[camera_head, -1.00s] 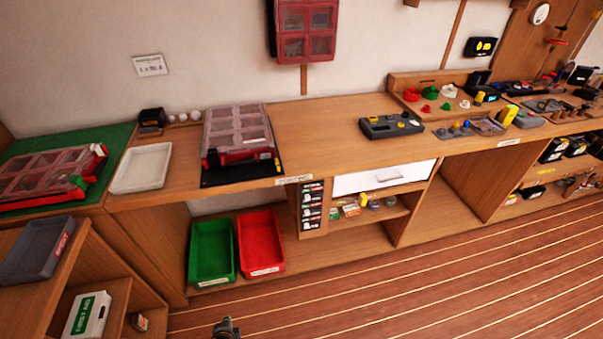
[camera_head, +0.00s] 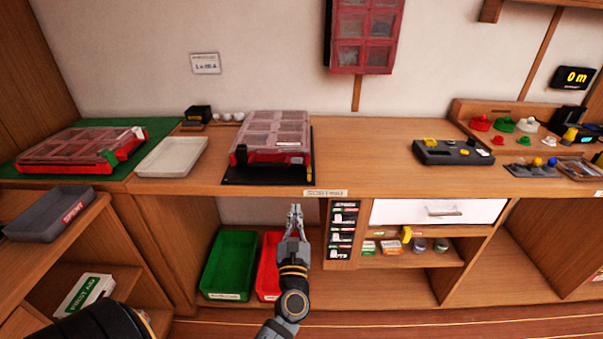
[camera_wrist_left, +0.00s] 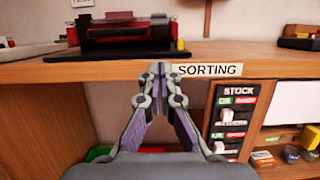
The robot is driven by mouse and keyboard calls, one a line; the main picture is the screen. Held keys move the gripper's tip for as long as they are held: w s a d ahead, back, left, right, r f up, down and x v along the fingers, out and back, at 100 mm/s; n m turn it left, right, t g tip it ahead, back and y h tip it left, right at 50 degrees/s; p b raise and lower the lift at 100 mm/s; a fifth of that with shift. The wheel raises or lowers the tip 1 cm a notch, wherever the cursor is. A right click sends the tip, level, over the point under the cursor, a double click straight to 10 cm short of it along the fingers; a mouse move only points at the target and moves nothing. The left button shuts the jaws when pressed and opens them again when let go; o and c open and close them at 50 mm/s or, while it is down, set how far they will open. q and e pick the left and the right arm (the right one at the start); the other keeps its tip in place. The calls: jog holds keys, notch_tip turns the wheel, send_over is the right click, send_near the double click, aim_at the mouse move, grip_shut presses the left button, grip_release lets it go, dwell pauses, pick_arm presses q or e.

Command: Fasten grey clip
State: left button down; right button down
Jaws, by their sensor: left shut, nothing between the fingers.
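A red organiser case with a clear lid (camera_head: 272,138) lies on a black mat (camera_head: 240,177) at the sorting counter; its red front also shows in the wrist view (camera_wrist_left: 125,30). A small pale piece (camera_head: 297,160) sits at its front right corner; I cannot tell whether this is the grey clip or how it is set. A small yellow piece (camera_wrist_left: 180,44) shows at the case's right end. My left gripper (camera_head: 295,207) is shut and empty, in front of the counter edge and below the case, apart from it. My right gripper is out of view.
A second red case (camera_head: 70,150) lies on a green mat (camera_head: 170,124) at left, beside a white tray (camera_head: 172,157). Green (camera_head: 230,262) and red (camera_head: 268,266) bins stand under the counter. The counter right of the middle case is clear up to a dark device (camera_head: 452,152).

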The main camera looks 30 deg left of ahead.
aim_at(296, 185)
pick_arm(q)
jog(key=p+x, duration=0.3)
jog(key=x, duration=0.6)
jog(key=shift+w+a+r, duration=0.15)
jog(key=shift+w, duration=0.15)
jog(key=shift+w+a+r+p, duration=0.2)
jog(key=shift+w+r+p, duration=0.25)
jog(key=shift+r, duration=0.1)
jog(key=shift+w+a+r+p, duration=0.2)
jog(key=shift+w+r+p, duration=0.1)
jog(key=shift+r+p, duration=0.2)
jog(key=shift+w+a+r, duration=0.15)
jog(key=shift+w+r, duration=0.05)
jog(key=shift+r, duration=0.35)
jog(key=shift+w, duration=0.1)
